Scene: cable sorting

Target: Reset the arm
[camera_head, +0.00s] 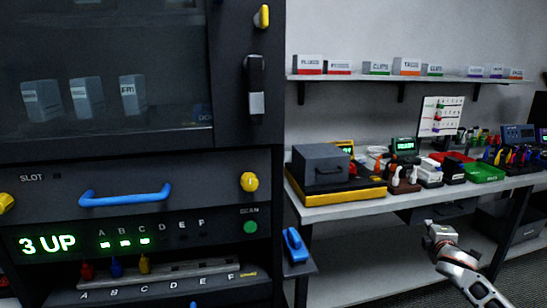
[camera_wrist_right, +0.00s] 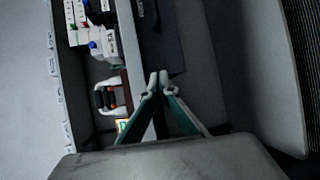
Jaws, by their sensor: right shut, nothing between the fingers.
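My right arm comes in from the lower right in the head view. Its gripper (camera_head: 432,230) is in front of the workbench, below the bench's front edge, apart from everything around it. In the right wrist view the fingertips (camera_wrist_right: 158,78) meet with nothing held between them. My left gripper is in neither view.
A dark cabinet stands at left, with a blue drawer handle (camera_head: 125,194), a green "3 UP" display (camera_head: 48,244) and lettered slots with coloured plugs. A workbench (camera_head: 345,208) at right carries a grey box (camera_head: 321,168), tools and a green tray (camera_head: 483,173). A wall shelf (camera_head: 400,78) holds labelled boxes.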

